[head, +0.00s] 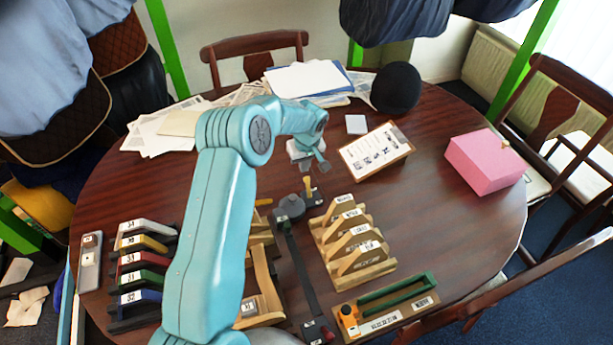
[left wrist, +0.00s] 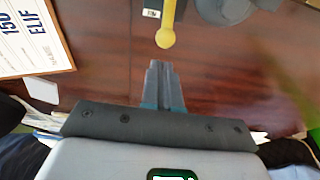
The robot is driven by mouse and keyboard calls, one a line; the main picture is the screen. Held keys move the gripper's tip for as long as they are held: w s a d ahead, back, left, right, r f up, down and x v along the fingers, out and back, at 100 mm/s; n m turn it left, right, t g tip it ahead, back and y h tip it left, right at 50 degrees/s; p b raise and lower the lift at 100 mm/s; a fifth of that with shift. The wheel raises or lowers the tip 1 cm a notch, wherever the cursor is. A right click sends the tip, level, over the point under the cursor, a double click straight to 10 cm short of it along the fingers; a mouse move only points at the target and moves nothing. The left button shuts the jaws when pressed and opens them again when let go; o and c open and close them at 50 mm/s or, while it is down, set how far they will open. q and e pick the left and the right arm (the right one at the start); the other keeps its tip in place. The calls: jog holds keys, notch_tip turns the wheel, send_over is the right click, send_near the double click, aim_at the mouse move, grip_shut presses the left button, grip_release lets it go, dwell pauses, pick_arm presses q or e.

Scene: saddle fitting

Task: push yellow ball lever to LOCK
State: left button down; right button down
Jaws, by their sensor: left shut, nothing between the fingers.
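The yellow ball lever (head: 308,184) stands on a grey and black fixture (head: 290,207) near the middle of the table. In the left wrist view the lever's yellow ball (left wrist: 166,38) lies just beyond my fingertips, with a small gap showing. A small label (left wrist: 152,13) sits beside the lever; I cannot read it. My left gripper (head: 316,168) is shut and empty, just above and behind the lever in the head view. Its closed fingers also show in the left wrist view (left wrist: 158,66). My right gripper is not in view.
A wooden rack (head: 352,240) with labelled slots stands right of the fixture. A tilted document board (head: 376,150), a pink box (head: 485,161) and a black ball-shaped object (head: 396,88) are farther off. My left arm hides part of the table. Bare tabletop lies in front of the pink box.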

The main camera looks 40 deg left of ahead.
aim_at(308, 188)
pick_arm(q)
jog(key=shift+f+b, duration=1.5)
jog(key=shift+b, duration=0.35)
dwell(0.3)
